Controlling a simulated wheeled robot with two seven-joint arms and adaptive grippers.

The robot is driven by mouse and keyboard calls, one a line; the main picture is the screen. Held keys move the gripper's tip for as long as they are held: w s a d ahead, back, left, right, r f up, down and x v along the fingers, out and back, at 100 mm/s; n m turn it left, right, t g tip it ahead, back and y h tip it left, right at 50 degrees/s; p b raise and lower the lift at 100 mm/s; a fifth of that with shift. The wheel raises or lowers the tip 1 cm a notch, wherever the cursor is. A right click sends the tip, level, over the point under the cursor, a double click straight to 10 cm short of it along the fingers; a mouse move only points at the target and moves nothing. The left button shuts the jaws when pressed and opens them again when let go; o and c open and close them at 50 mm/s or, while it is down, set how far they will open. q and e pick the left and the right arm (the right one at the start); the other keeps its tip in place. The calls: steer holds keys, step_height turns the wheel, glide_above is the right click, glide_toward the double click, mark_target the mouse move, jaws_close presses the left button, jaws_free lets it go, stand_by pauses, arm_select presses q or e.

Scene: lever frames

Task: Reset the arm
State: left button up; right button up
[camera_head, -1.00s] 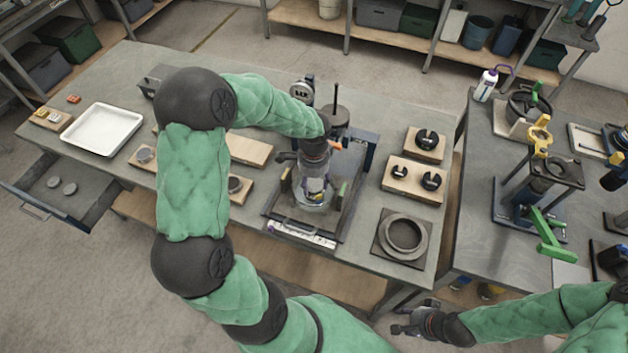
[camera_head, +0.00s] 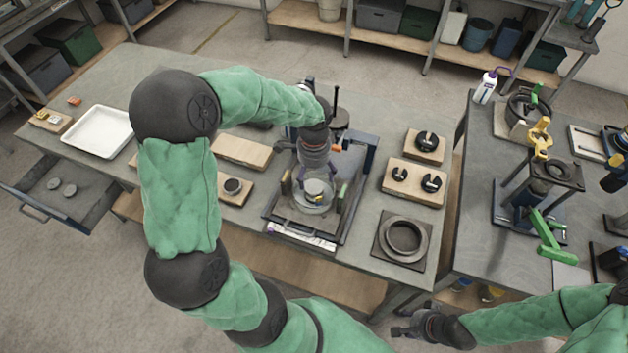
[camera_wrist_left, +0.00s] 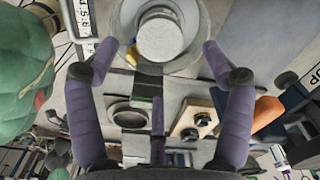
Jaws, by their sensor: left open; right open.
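My left arm reaches over the blue-framed tray (camera_head: 355,190) on the main table. My left gripper (camera_head: 314,188) points down inside the tray. In the left wrist view its two purple fingers (camera_wrist_left: 168,58) are spread apart with nothing between their tips. A grey round disc or cylinder (camera_wrist_left: 160,38) sits in a round, clear-looking dish (camera_wrist_left: 128,20) just beyond the fingertips. It also shows below the gripper in the head view. My right gripper (camera_head: 408,330) hangs beside the table's front right edge, open and holding nothing visible.
Wooden blocks (camera_head: 424,146) with black parts and a ring plate (camera_head: 402,238) lie right. A second table (camera_head: 476,220) holds a stand with a green lever (camera_head: 548,235).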

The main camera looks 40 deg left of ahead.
arm_select(q)
step_height(320, 180, up, 7)
steer(key=shift+f, duration=0.15)
